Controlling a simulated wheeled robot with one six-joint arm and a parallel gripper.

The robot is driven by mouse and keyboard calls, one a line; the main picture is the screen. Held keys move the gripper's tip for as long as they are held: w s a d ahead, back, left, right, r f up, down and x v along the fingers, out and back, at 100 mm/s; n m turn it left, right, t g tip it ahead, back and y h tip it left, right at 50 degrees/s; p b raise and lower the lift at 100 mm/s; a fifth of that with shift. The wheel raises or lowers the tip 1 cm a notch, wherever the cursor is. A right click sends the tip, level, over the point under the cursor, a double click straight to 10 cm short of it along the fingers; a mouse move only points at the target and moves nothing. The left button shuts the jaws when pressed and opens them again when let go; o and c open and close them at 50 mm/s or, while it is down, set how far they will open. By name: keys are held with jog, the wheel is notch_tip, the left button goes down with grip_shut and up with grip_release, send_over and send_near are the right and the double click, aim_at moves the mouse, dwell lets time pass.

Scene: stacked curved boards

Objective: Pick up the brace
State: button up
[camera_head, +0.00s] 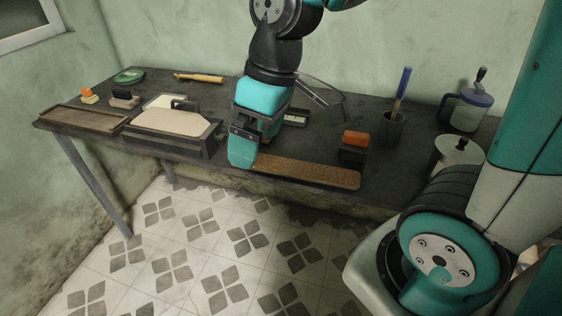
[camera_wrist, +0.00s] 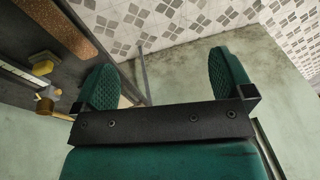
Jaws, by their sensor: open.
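I cannot tell for sure which item is the brace. A thin curved frame with dark rods (camera_head: 312,90) lies at the back of the bench, partly behind my arm. My gripper (camera_head: 246,150) is over the front edge of the dark bench (camera_head: 235,172), beside the left end of a long brown cork-like strip (camera_head: 305,172). In the wrist view my gripper (camera_wrist: 166,78) shows two green pads wide apart with nothing between them. The strip (camera_wrist: 62,27) shows there at the upper left, outside the pads.
A light slab in a dark tray (camera_head: 172,122) and a brown tray (camera_head: 84,118) are on the left. An orange-topped block (camera_head: 354,141), a cup with a blue-handled brush (camera_head: 391,128) and jugs (camera_head: 465,108) are on the right. A wooden-handled tool (camera_head: 198,77) lies at the back. Tiled floor is open in front.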

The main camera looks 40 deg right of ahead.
jog(key=w+d+f+h, duration=0.2)
jog(key=w+d+f, duration=0.1)
jog(key=w+d, duration=0.6)
jog(key=h+p, duration=0.1)
jog(key=p, duration=0.1)
send_over(297, 167)
jog(key=shift+n+g, duration=0.3)
jog(key=f, duration=1.5)
jog(key=shift+w, duration=0.2)
jog(key=shift+s+a+f+p, duration=0.15)
jog(key=shift+f+p, duration=0.35)
jog(key=shift+f, duration=1.1)
jog(key=shift+s+d+f+p, duration=0.1)
jog(key=shift+f+p, duration=0.35)
jog(key=shift+f, duration=1.1)
jog(key=c, duration=1.1)
